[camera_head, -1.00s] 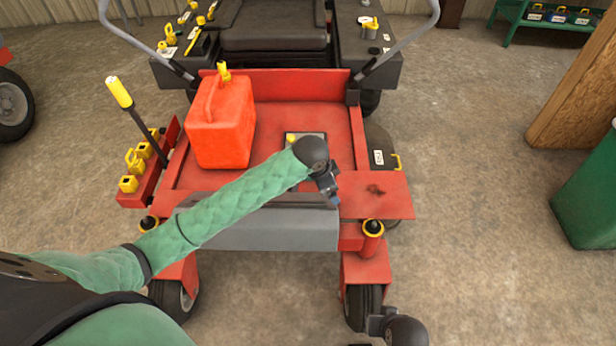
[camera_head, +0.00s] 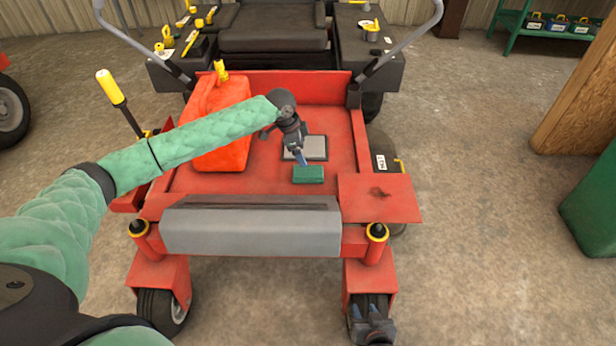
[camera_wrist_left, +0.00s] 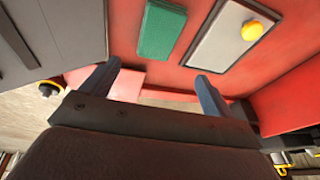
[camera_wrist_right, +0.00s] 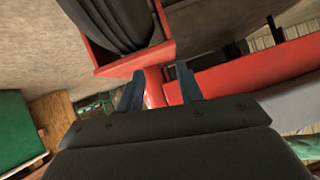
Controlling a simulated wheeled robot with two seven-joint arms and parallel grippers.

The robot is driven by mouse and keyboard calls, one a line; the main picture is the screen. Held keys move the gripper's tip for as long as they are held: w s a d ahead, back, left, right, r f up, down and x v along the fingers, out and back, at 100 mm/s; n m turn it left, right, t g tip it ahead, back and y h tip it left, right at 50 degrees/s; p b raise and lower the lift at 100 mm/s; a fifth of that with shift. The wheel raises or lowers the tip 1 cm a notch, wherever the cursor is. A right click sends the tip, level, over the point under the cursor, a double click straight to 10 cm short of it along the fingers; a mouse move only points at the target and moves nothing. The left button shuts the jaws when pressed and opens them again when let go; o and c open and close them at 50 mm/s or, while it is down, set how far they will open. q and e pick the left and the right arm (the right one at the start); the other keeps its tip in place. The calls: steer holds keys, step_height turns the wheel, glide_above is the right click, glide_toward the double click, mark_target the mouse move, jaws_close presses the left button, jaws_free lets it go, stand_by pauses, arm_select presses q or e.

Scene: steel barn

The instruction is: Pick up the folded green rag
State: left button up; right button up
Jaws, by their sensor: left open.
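The folded green rag (camera_head: 308,174) lies flat on the red mower deck (camera_head: 256,182), in front of a grey plate. In the left wrist view the rag (camera_wrist_left: 161,30) shows above and between my finger tips, apart from them. My left gripper (camera_head: 302,160) is open and empty, just behind and above the rag in the head view. In the left wrist view its two blue fingers (camera_wrist_left: 156,72) stand wide apart. My right gripper (camera_head: 370,308) is low at the front right wheel. In the right wrist view its fingers (camera_wrist_right: 160,82) are apart with nothing held between them.
A red fuel can (camera_head: 222,125) stands on the deck at the left, beneath my left forearm. The grey plate (camera_head: 312,148) with a yellow knob (camera_wrist_left: 251,31) lies beside the rag. A raised red panel (camera_head: 380,198) is at right, and a grey front step (camera_head: 250,232) borders the deck.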

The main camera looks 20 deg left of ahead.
mark_target(308, 171)
arm_select(q)
steer(key=f, duration=0.1)
steer(key=a+f, duration=0.1)
steer(key=shift+f+m+g+h, duration=0.3)
steer(key=shift+g+h, duration=0.1)
steer(key=shift+a+f+h, duration=0.2)
steer(key=shift+f+h, duration=0.1)
steer(key=shift+f, duration=0.4)
steer(key=shift+x, duration=1.4)
steer(key=x, duration=0.2)
steer(key=b+x, duration=0.1)
steer(key=x, duration=0.2)
steer(key=shift+w, duration=0.2)
steer(key=shift+r, duration=0.1)
arm_select(e)
steer(key=w+r+t, duration=0.2)
steer(key=r+t, duration=0.1)
steer(key=r, duration=0.4)
steer(key=w+r+t+y, duration=0.1)
steer(key=w+r+t, duration=0.2)
steer(key=r, duration=0.4)
steer(key=shift+w+a+t+y, duration=0.35)
steer(key=shift+a+t, duration=0.1)
steer(key=shift+t, duration=0.25)
arm_select(q)
steer(key=shift+c, duration=0.5)
steer(key=c, duration=1)
